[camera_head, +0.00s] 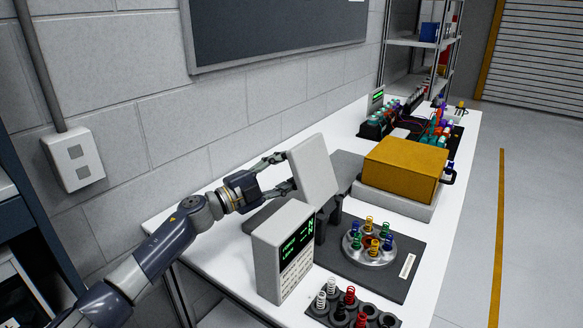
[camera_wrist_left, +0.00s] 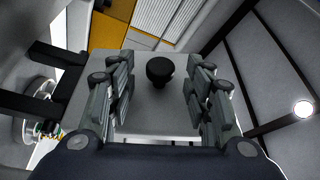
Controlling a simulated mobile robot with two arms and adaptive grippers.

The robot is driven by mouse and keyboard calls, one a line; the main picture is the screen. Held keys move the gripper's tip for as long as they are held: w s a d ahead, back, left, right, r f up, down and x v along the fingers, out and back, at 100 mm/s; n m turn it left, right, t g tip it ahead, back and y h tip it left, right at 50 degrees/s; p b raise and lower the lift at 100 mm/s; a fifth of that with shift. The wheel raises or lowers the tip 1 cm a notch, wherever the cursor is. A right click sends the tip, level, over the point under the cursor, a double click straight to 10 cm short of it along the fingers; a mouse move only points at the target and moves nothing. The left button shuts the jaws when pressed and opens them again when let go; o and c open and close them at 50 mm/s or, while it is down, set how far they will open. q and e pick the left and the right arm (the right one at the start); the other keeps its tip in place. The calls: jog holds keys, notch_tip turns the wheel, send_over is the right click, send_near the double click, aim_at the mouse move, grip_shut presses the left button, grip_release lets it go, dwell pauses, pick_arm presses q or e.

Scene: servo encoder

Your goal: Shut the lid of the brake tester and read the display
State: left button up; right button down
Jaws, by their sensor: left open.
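The light-grey lid (camera_head: 315,170) of the brake tester stands raised and tilted on dark hinge arms. A black knob (camera_wrist_left: 160,69) sticks out of it. My left gripper (camera_head: 284,172) is open behind the lid, on the wall side. In the left wrist view its fingers (camera_wrist_left: 158,95) lie either side of the knob, apart from it. The tester's dark base (camera_head: 398,287) carries a round metal disc (camera_head: 369,250) with coloured springs, uncovered. The display (camera_head: 297,241), on a beige keypad box (camera_head: 264,260), shows green characters too small to read. My right gripper is out of view.
A black tray (camera_head: 330,312) with several springs lies at the front. A yellow-topped box (camera_head: 405,166) stands behind the tester, with racks of coloured parts further back. The grey block wall (camera_head: 160,125) runs close along the left of the white table (camera_head: 431,270).

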aim_at(313, 174)
pick_arm(q)
jog(key=shift+w+d+r, duration=0.1)
jog(key=shift+w+d, duration=0.25)
jog(key=shift+d, duration=0.2)
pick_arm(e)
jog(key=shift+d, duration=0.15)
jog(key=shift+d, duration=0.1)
